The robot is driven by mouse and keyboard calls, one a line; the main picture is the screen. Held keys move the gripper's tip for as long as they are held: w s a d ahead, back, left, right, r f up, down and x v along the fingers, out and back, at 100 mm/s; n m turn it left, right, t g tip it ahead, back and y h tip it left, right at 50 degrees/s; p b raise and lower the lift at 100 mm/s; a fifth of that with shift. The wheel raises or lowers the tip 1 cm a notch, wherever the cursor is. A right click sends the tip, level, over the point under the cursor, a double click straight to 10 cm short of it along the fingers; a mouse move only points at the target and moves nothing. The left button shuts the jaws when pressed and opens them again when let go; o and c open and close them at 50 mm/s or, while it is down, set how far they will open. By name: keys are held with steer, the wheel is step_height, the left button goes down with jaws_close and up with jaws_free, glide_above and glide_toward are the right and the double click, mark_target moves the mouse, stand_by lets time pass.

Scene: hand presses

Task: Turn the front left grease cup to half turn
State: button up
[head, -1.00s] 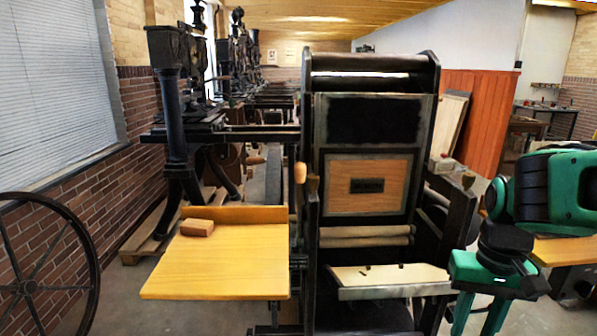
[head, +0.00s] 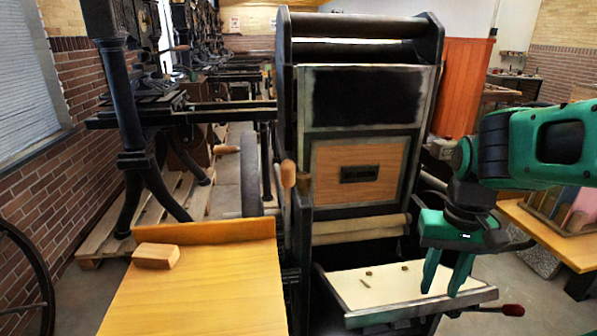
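The hand press (head: 360,100) stands upright in the middle of the head view, with a dark upper panel and a wooden plate (head: 340,190) carrying a small dark label. I cannot clearly make out the front left grease cup on it. A wooden handle (head: 288,173) is at the press's left side. My gripper (head: 440,291) hangs with its two green fingers pointing down and spread apart, with nothing visible between them. It appears in front of the right part of the cream-topped tray (head: 345,290); I cannot tell its height above it.
A yellow wooden table (head: 200,300) with a wooden block (head: 156,255) fills the lower left. Another table (head: 560,235) is at the right. Small bits (head: 369,274) lie on the tray.

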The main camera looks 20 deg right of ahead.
steer(key=shift+o, duration=0.4)
steer(key=o, duration=0.4)
steer(key=shift+s+r, duration=0.2)
steer(key=shift+s, duration=0.05)
step_height(320, 180, up, 20)
steer(key=t+h, duration=0.3)
steer(key=t, duration=0.1)
glide_above(303, 175)
steer(key=s+a, duration=0.2)
steer(key=s, duration=0.2)
steer(key=x, duration=1)
steer(key=shift+w+a, duration=0.25)
steer(key=c, duration=1)
